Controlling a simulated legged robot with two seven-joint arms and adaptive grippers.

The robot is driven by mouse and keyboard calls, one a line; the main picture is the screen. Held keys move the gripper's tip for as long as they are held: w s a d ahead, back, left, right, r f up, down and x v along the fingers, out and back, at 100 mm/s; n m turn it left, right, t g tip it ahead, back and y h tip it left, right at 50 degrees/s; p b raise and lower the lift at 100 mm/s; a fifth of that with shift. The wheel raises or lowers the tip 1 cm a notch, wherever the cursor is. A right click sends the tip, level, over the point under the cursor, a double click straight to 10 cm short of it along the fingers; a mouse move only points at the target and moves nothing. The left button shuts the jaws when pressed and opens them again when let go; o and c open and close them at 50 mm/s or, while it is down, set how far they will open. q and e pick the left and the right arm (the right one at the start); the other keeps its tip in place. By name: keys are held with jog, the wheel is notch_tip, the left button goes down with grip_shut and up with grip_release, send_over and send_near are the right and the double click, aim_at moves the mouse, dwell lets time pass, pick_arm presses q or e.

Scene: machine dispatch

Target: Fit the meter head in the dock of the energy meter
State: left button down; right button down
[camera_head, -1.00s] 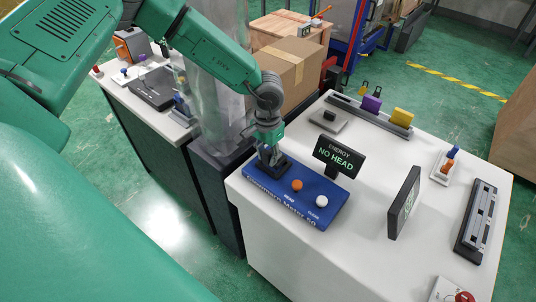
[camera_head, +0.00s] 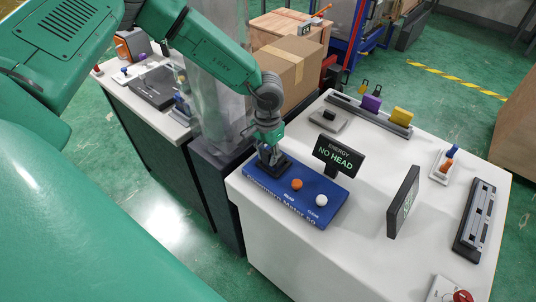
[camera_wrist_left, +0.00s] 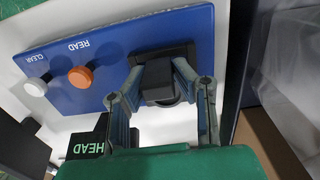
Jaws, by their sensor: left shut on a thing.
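The energy meter (camera_head: 312,187) is a blue box on the white table, with an orange READ button (camera_head: 297,184) and a white CLEAR button (camera_head: 321,200). Its display (camera_head: 338,156) reads NO HEAD. My left gripper (camera_head: 269,157) points down over the box's left end. In the left wrist view, the gripper (camera_wrist_left: 160,72) is shut on the black meter head (camera_wrist_left: 160,88), one finger on each side. The head is over the dark dock (camera_wrist_left: 185,52); whether it is fully seated cannot be told. My right gripper is not in view.
A second dark panel (camera_head: 403,202) stands to the right of the meter. A rail with purple (camera_head: 371,103) and yellow (camera_head: 402,117) blocks lies at the back. A dark slotted bar (camera_head: 475,222) is at the right. A clear pillar (camera_head: 215,85) stands near my left arm.

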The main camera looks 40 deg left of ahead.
pick_arm(q)
jog(key=shift+f+b, duration=0.6)
jog(key=shift+f, duration=0.5)
jog(key=c, duration=1.2)
grip_release()
jog(key=shift+r, duration=0.25)
jog(key=r, duration=1.1)
jog(key=shift+w+a+r, duration=0.2)
jog(key=shift+f, duration=0.15)
